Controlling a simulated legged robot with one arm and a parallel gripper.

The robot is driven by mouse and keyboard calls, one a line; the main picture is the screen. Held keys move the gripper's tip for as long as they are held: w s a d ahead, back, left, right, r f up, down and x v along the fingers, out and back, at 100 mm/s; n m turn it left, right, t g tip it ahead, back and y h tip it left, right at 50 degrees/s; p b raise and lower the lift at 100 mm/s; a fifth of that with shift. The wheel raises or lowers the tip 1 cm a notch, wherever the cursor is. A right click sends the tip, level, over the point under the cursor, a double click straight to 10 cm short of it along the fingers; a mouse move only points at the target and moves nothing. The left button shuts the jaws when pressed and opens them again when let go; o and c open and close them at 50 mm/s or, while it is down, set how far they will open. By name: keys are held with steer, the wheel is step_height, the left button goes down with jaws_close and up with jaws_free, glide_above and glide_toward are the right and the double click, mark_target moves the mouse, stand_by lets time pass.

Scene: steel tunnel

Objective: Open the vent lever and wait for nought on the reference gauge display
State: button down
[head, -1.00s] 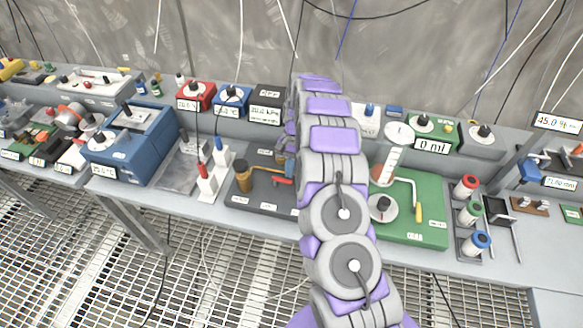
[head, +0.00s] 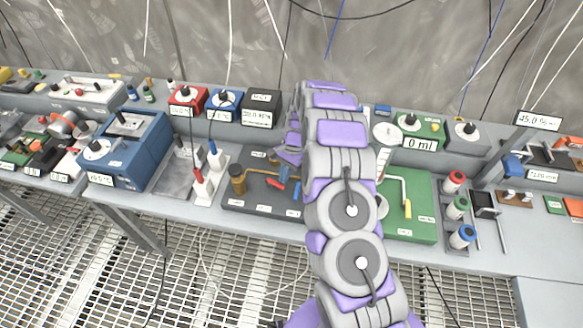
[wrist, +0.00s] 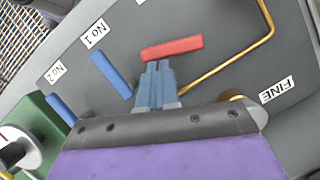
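The red lever (wrist: 172,48) lies on a dark grey panel (wrist: 215,60), and it shows small in the head view (head: 270,184). My gripper (wrist: 158,68) has its two blue-grey fingers together, tips right at the lever's near edge. I cannot tell whether they touch it. Nothing shows between the fingers. In the head view my arm hides much of the gripper and part of the panel. A black box with a white display (head: 257,118), seemingly reading 20.0 kPa, stands behind the panel; its name is not legible.
Blue levers marked No 1 (wrist: 112,74) and No 2 (wrist: 61,109) lie left of the red lever. A bent brass tube (wrist: 235,62) is to its right, near a FINE label (wrist: 277,90). A green board (head: 420,228) adjoins the panel.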

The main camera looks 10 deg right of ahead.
mark_target(282, 187)
steer(key=m+p, duration=0.1)
steer(key=s+m+p, duration=0.1)
steer(key=p, duration=0.1)
steer(key=shift+s+a+r+m+t+y, duration=0.2)
steer(key=shift+r+m+t+y, duration=0.1)
steer(key=shift+m+t, duration=0.1)
steer(key=m+p, duration=0.1)
steer(key=p, duration=0.1)
steer(key=s+a+m+t+p, duration=0.1)
steer(key=m, duration=0.1)
steer(key=shift+s+f+m+p, duration=0.1)
steer(key=shift+s+m+p, duration=0.2)
steer(key=shift+p, duration=0.1)
steer(key=m+p, duration=0.1)
steer(key=a+m+t+p, duration=0.1)
steer(key=shift+s+m, duration=0.3)
steer(key=shift+m, duration=0.1)
steer(key=shift+s+a+f+m+t+p, duration=0.1)
steer(key=shift+a+m+t+p, duration=0.3)
steer(key=shift+m, duration=0.6)
steer(key=shift+s+a+f+m+t+p, duration=0.15)
steer(key=shift+a+m+t, duration=0.3)
steer(key=shift+m, duration=0.55)
